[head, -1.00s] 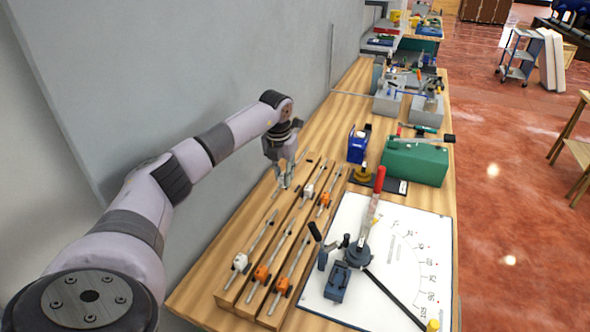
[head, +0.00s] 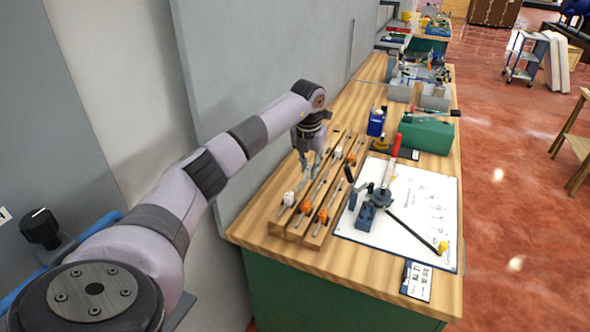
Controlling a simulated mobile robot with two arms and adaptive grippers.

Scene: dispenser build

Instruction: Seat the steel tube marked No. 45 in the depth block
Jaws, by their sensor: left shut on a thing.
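My left gripper (head: 308,162) is at the far left end of a slotted wooden rack (head: 279,230). It is shut on a slim steel piece, seemingly a tube; no number can be read on it. Several slim steel rods or tubes lie lengthwise in the rack, with white fittings (head: 289,198) and orange fittings (head: 322,216). I cannot tell which is marked No. 45, nor pick out the depth block for certain. A small blue block (head: 366,216) stands on the white board right of the rack. My right gripper is not in view.
Behind stand a blue bottle (head: 376,122) and a green case (head: 427,134). A grey wall runs close along the left. Bare wood lies at the bench's front edge.

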